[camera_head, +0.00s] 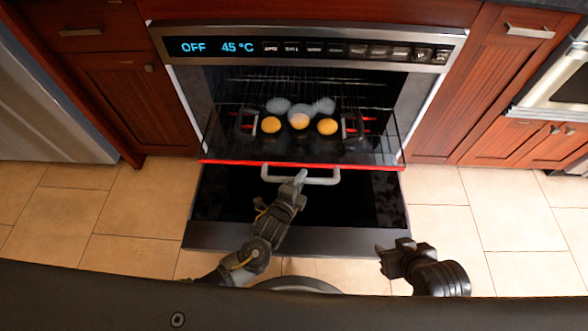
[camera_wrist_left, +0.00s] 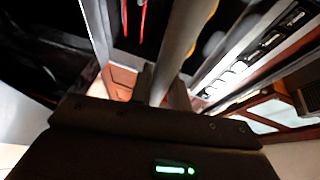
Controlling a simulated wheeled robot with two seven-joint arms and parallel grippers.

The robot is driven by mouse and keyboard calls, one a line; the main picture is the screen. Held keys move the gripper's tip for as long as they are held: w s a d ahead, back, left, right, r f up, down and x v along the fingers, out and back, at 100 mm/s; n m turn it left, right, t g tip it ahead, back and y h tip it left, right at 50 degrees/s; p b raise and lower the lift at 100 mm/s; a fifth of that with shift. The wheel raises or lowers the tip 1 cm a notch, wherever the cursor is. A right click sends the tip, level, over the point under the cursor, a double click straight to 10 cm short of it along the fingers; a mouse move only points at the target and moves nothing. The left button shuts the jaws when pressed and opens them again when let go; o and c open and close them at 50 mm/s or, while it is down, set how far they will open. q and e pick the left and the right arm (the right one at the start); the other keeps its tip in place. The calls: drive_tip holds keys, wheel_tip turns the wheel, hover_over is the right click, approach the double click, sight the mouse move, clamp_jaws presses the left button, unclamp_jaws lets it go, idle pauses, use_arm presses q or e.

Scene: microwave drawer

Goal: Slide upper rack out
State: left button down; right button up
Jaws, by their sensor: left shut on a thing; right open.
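The upper rack (camera_head: 372,151) is a wire rack with a red front edge and a grey bar handle (camera_head: 325,181). It sticks partly out of the oven. A dark tray with two handles stands on it, holding yellow and grey round items (camera_head: 299,121). My left gripper (camera_head: 298,181) is shut on the bar handle, left of its right end. In the left wrist view the grey bar (camera_wrist_left: 182,45) runs between the fingers. My right gripper (camera_head: 385,254) is open and empty, low at the right, apart from the rack.
The oven door (camera_head: 220,238) lies open below the rack. The control panel (camera_head: 310,46) reads OFF and 45 °C. Wooden cabinets (camera_head: 125,95) flank the oven. Tiled floor (camera_head: 450,235) is clear on both sides.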

use_arm(q)
drive_tip(key=shift+s, duration=0.15)
use_arm(e)
drive_tip(key=shift+s+d+f, duration=0.1)
drive_tip(key=shift+s+f, duration=0.05)
drive_tip(key=shift+s, duration=0.05)
use_arm(q)
drive_tip(key=c, duration=1.3)
unclamp_jaws()
drive_tip(key=shift+s+a+r, duration=0.1)
drive_tip(key=shift+s+a, duration=0.05)
drive_tip(key=shift+s, duration=0.15)
drive_tip(key=p+v, duration=0.2)
drive_tip(key=v, duration=0.8)
use_arm(e)
drive_tip(key=s+d+f+g, duration=0.1)
drive_tip(key=f, duration=0.1)
drive_tip(key=s+d+f+g+h, duration=0.1)
drive_tip(key=s+f+g, duration=0.1)
drive_tip(key=shift+s+d+m, duration=0.1)
drive_tip(key=shift+m, duration=0.3)
